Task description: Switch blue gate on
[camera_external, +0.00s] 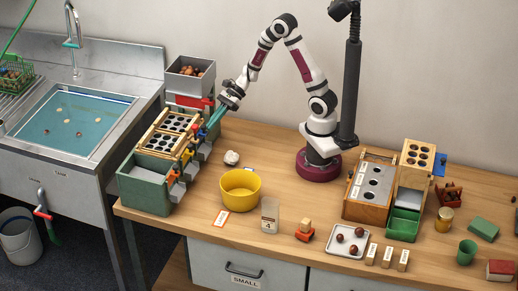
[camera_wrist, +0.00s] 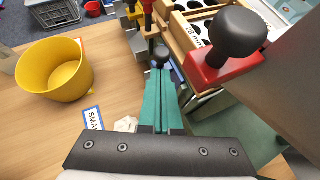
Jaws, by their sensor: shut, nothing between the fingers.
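The sorter (camera_external: 152,150), a stepped wooden and green unit with round-holed plates, stands at the table's left end. Coloured gates line its right side, including a yellow one (camera_external: 187,154) and an orange-red one (camera_external: 174,172). A small blue part (camera_wrist: 179,74) shows beside a dark round knob (camera_wrist: 160,52) in the wrist view, just beyond my fingertips; most of it is hidden. My gripper (camera_external: 202,134) has teal fingers, pressed together and empty, pointing down at the sorter's back right side. Its tips (camera_wrist: 161,74) are at or just short of the knob; contact is unclear.
A red block with a large black knob (camera_wrist: 238,35) is close on the right in the wrist view. A grey hopper of chestnuts (camera_external: 190,78) stands behind the sorter. A yellow bowl (camera_external: 240,190) and a crumpled white piece (camera_external: 232,158) lie to its right.

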